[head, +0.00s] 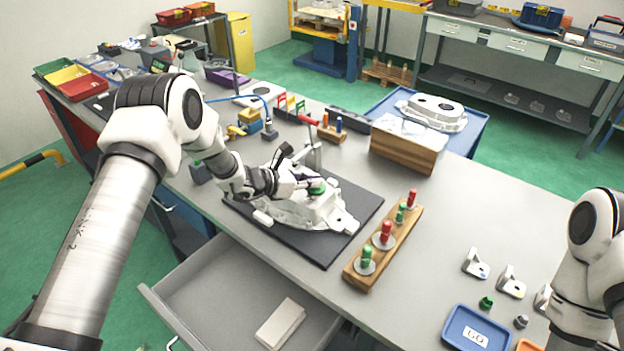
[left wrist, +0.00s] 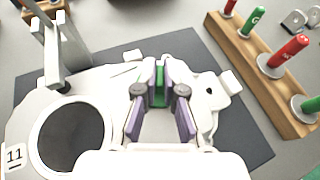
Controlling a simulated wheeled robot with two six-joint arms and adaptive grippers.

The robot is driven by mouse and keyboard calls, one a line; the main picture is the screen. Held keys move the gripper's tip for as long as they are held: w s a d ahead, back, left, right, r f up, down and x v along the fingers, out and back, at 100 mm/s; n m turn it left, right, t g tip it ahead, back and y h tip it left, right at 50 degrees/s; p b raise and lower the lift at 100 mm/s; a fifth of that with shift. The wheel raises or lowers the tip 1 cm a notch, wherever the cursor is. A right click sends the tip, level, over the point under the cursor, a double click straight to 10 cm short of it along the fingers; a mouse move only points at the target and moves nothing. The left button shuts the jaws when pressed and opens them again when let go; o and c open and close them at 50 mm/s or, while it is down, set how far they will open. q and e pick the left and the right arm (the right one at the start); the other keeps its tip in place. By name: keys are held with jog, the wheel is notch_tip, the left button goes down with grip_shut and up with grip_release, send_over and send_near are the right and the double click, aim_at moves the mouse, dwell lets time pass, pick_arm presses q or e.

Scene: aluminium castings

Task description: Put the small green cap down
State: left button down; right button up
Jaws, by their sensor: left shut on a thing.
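My left gripper (head: 312,184) is shut on a small green cap (left wrist: 159,88), which sits between its purple finger pads. The cap also shows as a green patch at the fingers in the head view (head: 318,189). The fingers are over a pale aluminium casting (head: 338,217), which lies on a dark mat (head: 362,204). In the left wrist view the casting (left wrist: 110,85) has a large round bore on the left. Whether the cap touches the casting is hard to tell. My right arm shows at the right edge, its gripper out of view.
A wooden rack (head: 355,277) with red and green handled gauges stands right of the mat. A clamp with a red handle (head: 309,120) stands behind the casting. A blue tray (head: 451,324), brackets and another green cap (head: 486,302) are at front right. An open drawer (head: 215,295) juts out in front.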

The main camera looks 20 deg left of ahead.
pick_arm(q)
jog(key=shift+s+f+b, duration=0.1)
jog(key=shift+f+b, duration=0.2)
jog(key=shift+b, duration=0.1)
jog(key=c, duration=1.3)
grip_release()
jog(key=shift+r, duration=0.1)
